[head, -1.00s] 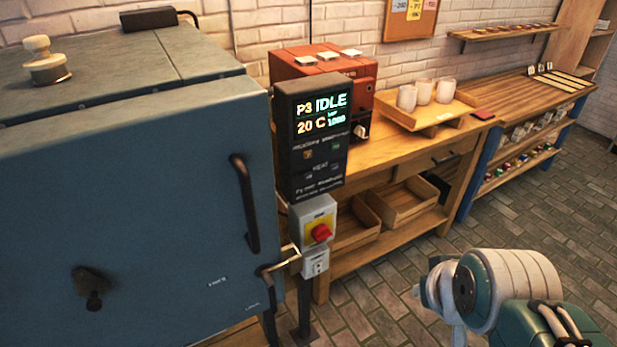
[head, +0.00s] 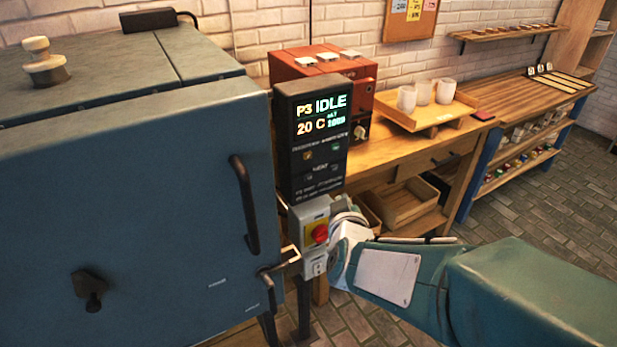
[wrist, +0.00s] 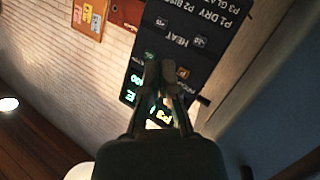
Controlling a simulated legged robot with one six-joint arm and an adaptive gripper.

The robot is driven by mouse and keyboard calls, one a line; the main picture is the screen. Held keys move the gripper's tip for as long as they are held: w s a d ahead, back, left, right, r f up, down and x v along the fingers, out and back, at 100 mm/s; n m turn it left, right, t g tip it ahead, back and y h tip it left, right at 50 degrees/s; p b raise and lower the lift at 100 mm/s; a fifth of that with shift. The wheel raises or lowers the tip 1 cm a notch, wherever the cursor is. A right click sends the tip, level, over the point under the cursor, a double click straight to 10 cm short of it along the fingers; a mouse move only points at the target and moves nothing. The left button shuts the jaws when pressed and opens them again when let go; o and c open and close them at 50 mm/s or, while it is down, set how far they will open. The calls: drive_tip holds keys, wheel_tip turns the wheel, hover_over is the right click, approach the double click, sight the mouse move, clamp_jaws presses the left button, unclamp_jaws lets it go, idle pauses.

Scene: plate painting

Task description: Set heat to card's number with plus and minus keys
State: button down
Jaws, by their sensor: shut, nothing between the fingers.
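The black control panel (head: 312,150) stands beside the blue kiln. Its display (head: 322,114) reads P3, IDLE, 20 C and a small number that looks like 1009. Below it are small keys, with a HEAT label (head: 320,168) and two heat keys. In the wrist view the panel (wrist: 215,25) appears upside down, with a -10 key (wrist: 200,42) and another heat key (wrist: 162,24). My gripper (wrist: 160,70) is shut and empty, its tips in front of the panel; contact cannot be told. Small coloured cards (head: 412,8) hang on the corkboard, cut off at the top.
The kiln (head: 130,200) with its door handle fills the left. A red switch (head: 319,233) sits under the panel, close to my arm. A workbench (head: 385,150) with a tray of white cups (head: 424,92) and a red box (head: 300,65) stand behind.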

sight(308, 177)
drive_tip(key=shift+w+a+f+n+t+h, duration=0.1)
drive_tip(key=shift+a+f+n+t+h, duration=0.15)
drive_tip(key=shift+f+t+h, duration=0.45)
drive_tip(key=shift+w+a+f+n+t+h, duration=0.1)
drive_tip(key=shift+a+f+n+t+h, duration=0.25)
drive_tip(key=shift+h, duration=0.6)
drive_tip(key=shift+w+a+f+n+t+h, duration=0.1)
drive_tip(key=shift+f+n+t+h, duration=0.2)
drive_tip(key=shift+t+h, duration=0.45)
drive_tip(key=shift+w+a, duration=0.8)
drive_tip(key=shift+w, duration=0.4)
drive_tip(key=shift+w+a, duration=0.85)
drive_tip(key=shift+w, duration=0.35)
drive_tip(key=shift+w+a, duration=0.8)
drive_tip(key=shift+w, duration=0.4)
drive_tip(key=shift+w, duration=0.1)
drive_tip(key=shift+w+a, duration=0.15)
drive_tip(key=shift+w, duration=0.05)
